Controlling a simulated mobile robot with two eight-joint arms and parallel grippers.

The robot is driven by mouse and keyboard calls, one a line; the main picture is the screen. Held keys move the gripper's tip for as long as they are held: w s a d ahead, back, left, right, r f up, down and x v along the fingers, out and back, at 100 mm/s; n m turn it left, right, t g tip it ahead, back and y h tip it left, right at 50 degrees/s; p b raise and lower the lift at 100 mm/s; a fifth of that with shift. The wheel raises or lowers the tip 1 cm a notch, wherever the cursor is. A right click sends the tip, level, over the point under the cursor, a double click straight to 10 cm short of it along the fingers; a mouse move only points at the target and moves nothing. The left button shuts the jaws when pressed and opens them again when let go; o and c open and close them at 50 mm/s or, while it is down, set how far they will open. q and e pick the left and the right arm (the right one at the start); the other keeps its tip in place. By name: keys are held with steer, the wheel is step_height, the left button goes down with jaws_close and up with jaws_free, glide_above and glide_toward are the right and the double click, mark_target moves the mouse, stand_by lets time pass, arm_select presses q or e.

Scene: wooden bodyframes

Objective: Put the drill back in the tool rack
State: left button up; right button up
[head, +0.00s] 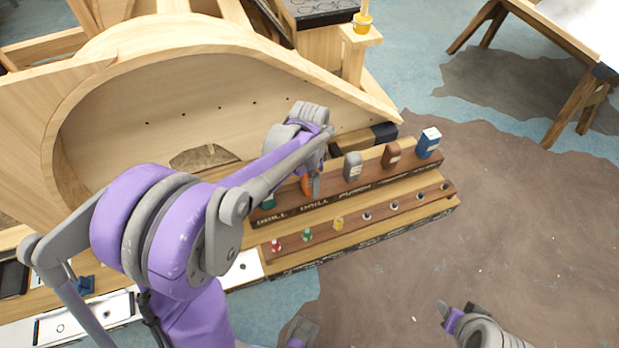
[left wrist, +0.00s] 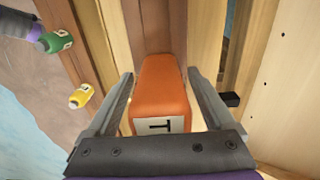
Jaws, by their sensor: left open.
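An orange tool with a boxy handle end (head: 307,184) stands in the back row of the tool rack (head: 330,203), near a spot lettered DRILL; I take it for the drill. In the left wrist view the orange handle (left wrist: 163,88) shows a white tag with a dark mark. My left gripper (head: 312,180) is open, with one finger on each side of this handle; a gap shows at least on the right side. The tool's lower part is hidden. My right gripper (head: 457,316) is at the bottom right of the head view, away from the rack; its jaws are unclear.
Teal (head: 268,201), grey (head: 353,166), brown (head: 391,154) and blue (head: 428,143) handles share the back row. Small red, green and yellow pieces (head: 338,222) stand in the front row. A curved wooden frame (head: 150,60) rises behind.

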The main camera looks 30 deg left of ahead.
arm_select(q)
step_height(320, 180, up, 12)
steer(key=shift+f+p, duration=0.1)
steer(key=shift+p, duration=0.35)
steer(key=shift+s+d+r, duration=0.1)
steer(key=shift+s+r, duration=0.05)
steer(key=shift+r, duration=0.05)
steer(key=s+d+f+n+t, duration=0.2)
steer(key=s+d+f+n, duration=0.1)
steer(key=s, duration=0.5)
steer(key=s+d+f+n+t, duration=0.3)
steer(key=s+n, duration=0.2)
steer(key=s, duration=0.2)
steer(key=shift+s+d, duration=0.35)
